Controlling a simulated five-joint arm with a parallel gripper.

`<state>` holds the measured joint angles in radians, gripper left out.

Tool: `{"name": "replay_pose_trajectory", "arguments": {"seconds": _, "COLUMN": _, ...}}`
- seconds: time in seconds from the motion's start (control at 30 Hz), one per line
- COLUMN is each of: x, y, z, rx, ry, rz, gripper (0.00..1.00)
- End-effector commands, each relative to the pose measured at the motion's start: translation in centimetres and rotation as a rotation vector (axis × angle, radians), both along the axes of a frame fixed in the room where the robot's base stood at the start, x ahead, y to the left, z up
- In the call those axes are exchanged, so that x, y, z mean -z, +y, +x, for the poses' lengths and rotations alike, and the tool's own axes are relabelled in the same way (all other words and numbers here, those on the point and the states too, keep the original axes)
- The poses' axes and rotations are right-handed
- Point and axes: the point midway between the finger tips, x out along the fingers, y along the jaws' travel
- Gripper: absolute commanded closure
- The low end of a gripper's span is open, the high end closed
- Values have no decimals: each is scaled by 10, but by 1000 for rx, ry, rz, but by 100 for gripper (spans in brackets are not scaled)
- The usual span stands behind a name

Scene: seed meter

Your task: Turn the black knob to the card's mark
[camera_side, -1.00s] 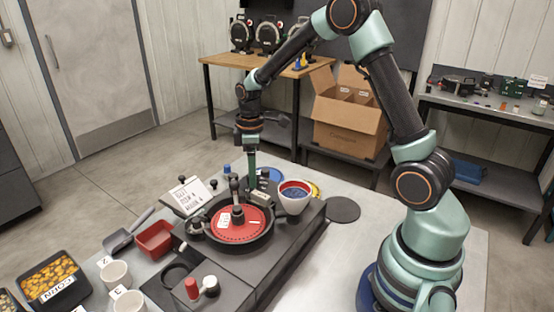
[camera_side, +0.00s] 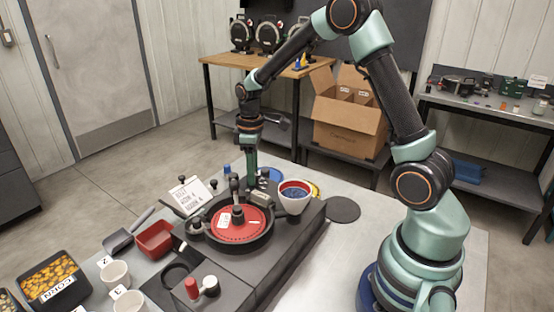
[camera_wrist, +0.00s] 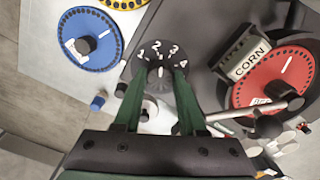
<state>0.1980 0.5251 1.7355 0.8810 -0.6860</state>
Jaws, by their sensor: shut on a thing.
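The black knob (camera_wrist: 152,82) sits between my gripper's two green fingers in the wrist view, on a dark dial with white numbers (camera_wrist: 157,46) along its far side. A white pointer line shows near the knob's far edge, below the numbers. My gripper (camera_wrist: 156,74) is shut on the knob. In the side view my gripper (camera_side: 251,172) points down behind the red seed disc, and the knob is hidden there. The white card (camera_side: 189,195) stands tilted at the left of the machine. Its black writing is too small to read surely.
The red seed disc (camera_side: 251,235) sits in a black round housing, near a CORN label (camera_wrist: 251,65). A blue disc (camera_wrist: 74,22) and a red tray (camera_side: 154,238) lie nearby. The floor beyond is clear.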

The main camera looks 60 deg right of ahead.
Motion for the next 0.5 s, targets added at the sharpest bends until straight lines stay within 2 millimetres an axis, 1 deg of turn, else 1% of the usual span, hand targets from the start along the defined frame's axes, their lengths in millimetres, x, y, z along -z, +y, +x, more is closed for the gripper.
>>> {"name": "replay_pose_trajectory", "arguments": {"seconds": 0.5, "x": -1, "y": 0, "z": 0, "rx": 482, "ry": 0, "rz": 0, "gripper": 100}}
